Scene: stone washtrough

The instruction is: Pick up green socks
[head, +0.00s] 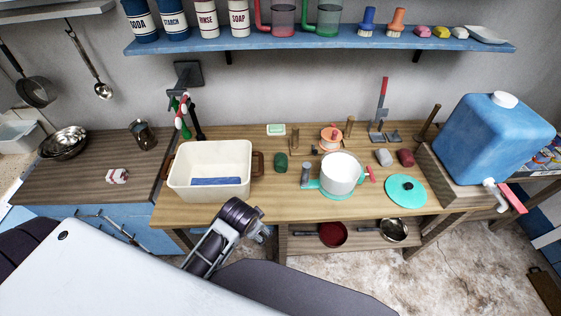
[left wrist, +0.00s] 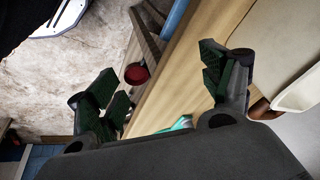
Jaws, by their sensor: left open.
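A dark green rounded bundle (head: 281,161), which looks like the green socks, lies on the wooden counter between the cream tub and the white pot. My left gripper (head: 264,233) is in front of the counter's near edge, nearer to me than the bundle and apart from it. In the left wrist view its two dark green-padded fingers (left wrist: 165,88) are spread wide with nothing between them. I cannot make out the green bundle in that view. My right gripper is not in view.
The cream tub (head: 179,181) with a blue strip inside stands left of the bundle. A white pot (head: 341,172), teal disc (head: 406,191), grey lump (head: 384,157) and maroon lump (head: 405,158) are to the right.

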